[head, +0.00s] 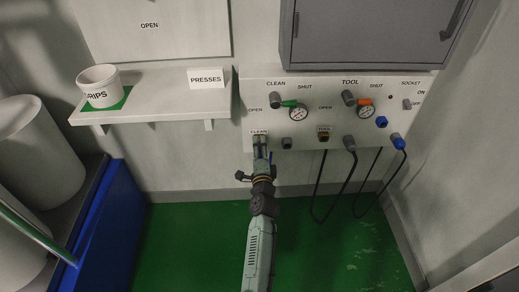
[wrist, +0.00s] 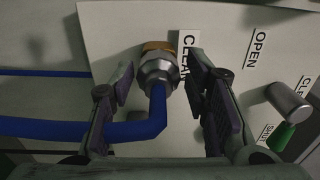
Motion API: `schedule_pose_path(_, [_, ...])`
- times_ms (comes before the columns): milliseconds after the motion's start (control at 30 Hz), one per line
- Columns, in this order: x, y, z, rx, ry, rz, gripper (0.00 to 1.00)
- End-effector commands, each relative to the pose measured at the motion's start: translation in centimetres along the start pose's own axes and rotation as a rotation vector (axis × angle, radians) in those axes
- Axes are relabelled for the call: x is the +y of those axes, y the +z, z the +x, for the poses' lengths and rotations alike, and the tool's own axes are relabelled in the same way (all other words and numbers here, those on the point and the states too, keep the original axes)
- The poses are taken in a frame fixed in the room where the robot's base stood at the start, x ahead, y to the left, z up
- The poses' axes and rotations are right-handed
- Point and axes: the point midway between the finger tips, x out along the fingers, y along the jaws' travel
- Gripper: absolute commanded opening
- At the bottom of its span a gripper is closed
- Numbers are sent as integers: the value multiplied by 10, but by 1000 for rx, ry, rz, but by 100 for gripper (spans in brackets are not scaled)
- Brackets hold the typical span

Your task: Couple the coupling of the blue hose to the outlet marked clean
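The grey metal coupling (wrist: 157,76) of the blue hose (wrist: 140,128) sits at the brass outlet (wrist: 156,47), beside the label CLEAN (wrist: 186,50). It is lined up with the outlet and appears to touch it; whether it is locked I cannot tell. The hose bends away to the left below it. My gripper (wrist: 159,82) is open, with one finger on each side of the coupling and a small gap at each side. In the head view my gripper (head: 262,152) is at the panel under the CLEAN label (head: 259,132) and hides most of the coupling.
The white panel (head: 225,110) carries a green valve lever (head: 290,103), an orange one (head: 364,101) and two gauges. A TOOL outlet (head: 323,138) and hanging black lines (head: 320,185) are to the right. A shelf (head: 150,92) with a white pot (head: 99,84) is left.

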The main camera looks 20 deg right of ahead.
Motion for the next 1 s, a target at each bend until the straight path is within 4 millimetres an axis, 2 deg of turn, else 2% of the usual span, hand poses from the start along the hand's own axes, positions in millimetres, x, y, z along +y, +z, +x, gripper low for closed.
schedule_pose_path(133, [1,0,0,0,2,0,54])
schedule_pose_path(467, [3,0,-4,-1,6,0,54])
schedule_pose_path(567, [3,0,-14,-1,5,0,54])
schedule_pose_path(800, [3,0,-54,-1,5,0,54])
schedule_pose_path(1000, [2,0,-73,0,3,0,54])
